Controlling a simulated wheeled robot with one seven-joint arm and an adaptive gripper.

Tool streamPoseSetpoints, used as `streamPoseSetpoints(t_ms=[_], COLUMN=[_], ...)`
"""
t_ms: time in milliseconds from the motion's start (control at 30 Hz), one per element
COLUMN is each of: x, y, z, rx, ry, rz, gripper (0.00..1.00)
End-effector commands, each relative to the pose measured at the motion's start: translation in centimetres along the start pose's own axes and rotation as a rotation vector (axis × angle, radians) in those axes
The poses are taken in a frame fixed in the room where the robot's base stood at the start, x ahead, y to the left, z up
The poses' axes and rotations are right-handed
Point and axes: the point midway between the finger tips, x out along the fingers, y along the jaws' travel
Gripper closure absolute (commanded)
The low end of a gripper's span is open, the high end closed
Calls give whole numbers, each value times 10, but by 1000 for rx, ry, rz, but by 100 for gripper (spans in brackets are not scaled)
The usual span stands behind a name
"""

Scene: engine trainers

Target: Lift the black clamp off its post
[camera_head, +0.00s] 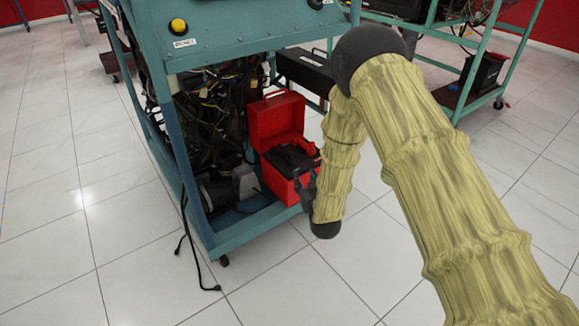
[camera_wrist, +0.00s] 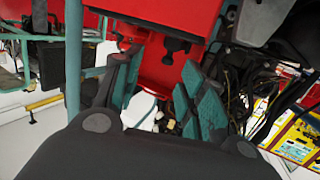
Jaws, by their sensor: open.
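A red box (camera_head: 275,120) with its lid raised stands on the low shelf of the teal trolley, with a black battery-like block (camera_head: 292,158) inside. In the wrist view, red surfaces (camera_wrist: 165,72) of what looks like the box fill the space beyond my gripper (camera_wrist: 162,80). Its two teal-padded fingers are apart, with nothing held between them. A small black fitting (camera_wrist: 177,44) shows on the red beyond the fingertips; I cannot tell whether it is the clamp. The post cannot be made out. In the head view my gripper (camera_head: 306,187) is at the box's right front side, partly behind my arm.
The teal trolley (camera_head: 240,232) carries tangled wiring (camera_head: 212,105) left of the box and a grey motor-like part (camera_head: 245,182). A black cable (camera_head: 188,235) hangs to the floor. Another teal trolley (camera_head: 475,75) stands at the back right.

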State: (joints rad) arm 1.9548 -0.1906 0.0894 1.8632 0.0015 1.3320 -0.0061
Motion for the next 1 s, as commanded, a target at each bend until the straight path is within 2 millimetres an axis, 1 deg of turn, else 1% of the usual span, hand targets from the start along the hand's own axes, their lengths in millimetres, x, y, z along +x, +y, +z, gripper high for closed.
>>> streamPoseSetpoints(t_ms=[33, 200, 467, 567, 1000], x=[11, 30, 43, 52, 120], y=[-5, -16, -21, -21, -23], z=[7, -4, -14, -14, -23], rx=[-3, -7, -9, -8, -8], ry=[34, 116, 158, 158, 157], rz=[-6, -20, -26, -26, -26], gripper=[59, 59, 59, 59, 59])
